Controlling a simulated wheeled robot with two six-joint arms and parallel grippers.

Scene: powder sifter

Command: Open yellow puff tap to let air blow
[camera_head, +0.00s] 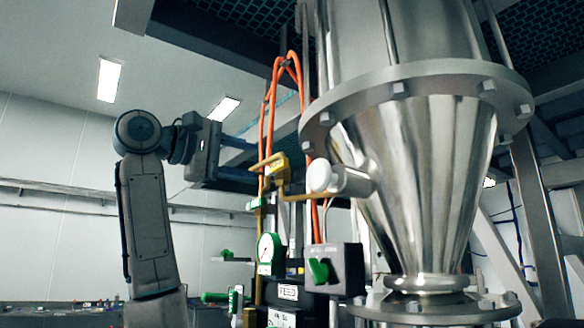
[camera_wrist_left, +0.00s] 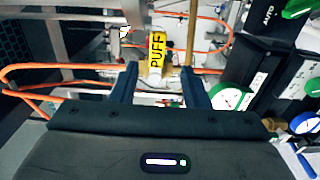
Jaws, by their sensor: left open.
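The yellow puff tap (camera_head: 277,166) is on a brass pipe left of the steel cone in the head view. In the wrist view the left gripper (camera_wrist_left: 160,72) is open, one blue finger on each side of the tap's line. I cannot tell whether either finger touches the tap. My right gripper is not in view.
Orange hoses (camera_head: 268,120) rise behind the tap. A steel cone vessel (camera_head: 420,170) with a white-capped side port (camera_head: 320,175) stands at right. Below are a green-rimmed gauge (camera_head: 268,250) and a grey box with a green knob (camera_head: 345,268).

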